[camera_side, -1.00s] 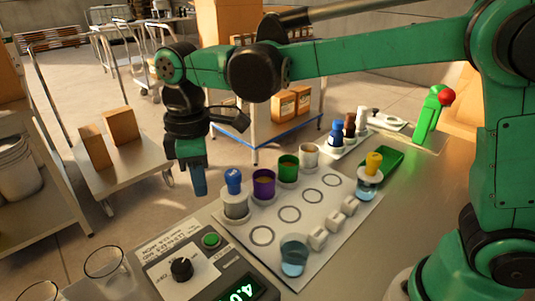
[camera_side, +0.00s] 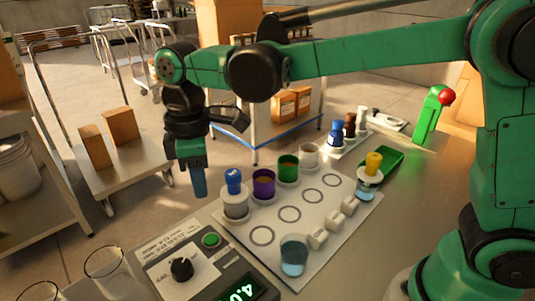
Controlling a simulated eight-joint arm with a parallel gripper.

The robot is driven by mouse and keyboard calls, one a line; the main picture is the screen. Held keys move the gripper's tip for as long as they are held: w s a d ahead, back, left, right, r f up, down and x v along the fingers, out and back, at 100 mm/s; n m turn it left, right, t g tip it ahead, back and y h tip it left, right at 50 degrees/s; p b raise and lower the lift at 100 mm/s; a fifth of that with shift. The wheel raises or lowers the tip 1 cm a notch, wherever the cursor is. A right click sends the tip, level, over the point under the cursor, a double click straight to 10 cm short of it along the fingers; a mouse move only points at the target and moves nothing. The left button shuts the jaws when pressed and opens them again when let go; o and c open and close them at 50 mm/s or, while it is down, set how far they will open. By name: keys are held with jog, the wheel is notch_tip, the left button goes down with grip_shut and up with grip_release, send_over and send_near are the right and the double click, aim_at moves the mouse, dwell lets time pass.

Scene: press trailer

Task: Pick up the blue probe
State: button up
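A blue-topped piece (camera_side: 233,177) stands upright in a light grey cup (camera_side: 236,204) at the left end of the row of cups on the white mat (camera_side: 325,225). Another blue-capped piece (camera_side: 336,131) stands in the small rack at the back right. I cannot tell from their looks which one is the blue probe. My gripper (camera_side: 200,186) points down, just left of the grey cup and apart from it in the picture. Its fingers overlap from this side, so the gap between them is hidden.
Purple (camera_side: 264,186), green (camera_side: 288,169) and white (camera_side: 309,156) cups continue the row. A yellow-topped jar (camera_side: 369,180) stands near a green tray (camera_side: 385,165). A glass of blue liquid (camera_side: 293,258) and a control box (camera_side: 198,266) are at the front. Printed circles on the mat are bare.

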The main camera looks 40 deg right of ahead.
aim_at(233, 173)
jog(key=o, duration=0.9)
jog(key=w+d+m+y, duration=0.1)
jog(key=d+m, duration=0.1)
jog(key=m, duration=0.8)
jog(key=d+f+m+t+y, duration=0.1)
jog(key=d+m, duration=0.2)
jog(key=m, duration=0.8)
jog(key=w+d+f+m+t, duration=0.1)
jog(key=d+m, duration=0.2)
jog(key=m, duration=0.7)
jog(key=shift+w+f+m+y, duration=0.1)
jog(key=shift+w+m+y, duration=0.2)
jog(key=shift+w+y, duration=0.1)
jog(key=m, duration=0.2)
jog(key=d+m, duration=0.1)
jog(key=m, duration=0.1)
jog(key=m+t, duration=0.1)
jog(key=m, duration=0.2)
jog(key=shift+w+d+f, duration=0.1)
jog(key=shift+d+f, duration=0.05)
jog(key=shift+d, duration=0.25)
jog(key=shift+x, duration=2.75)
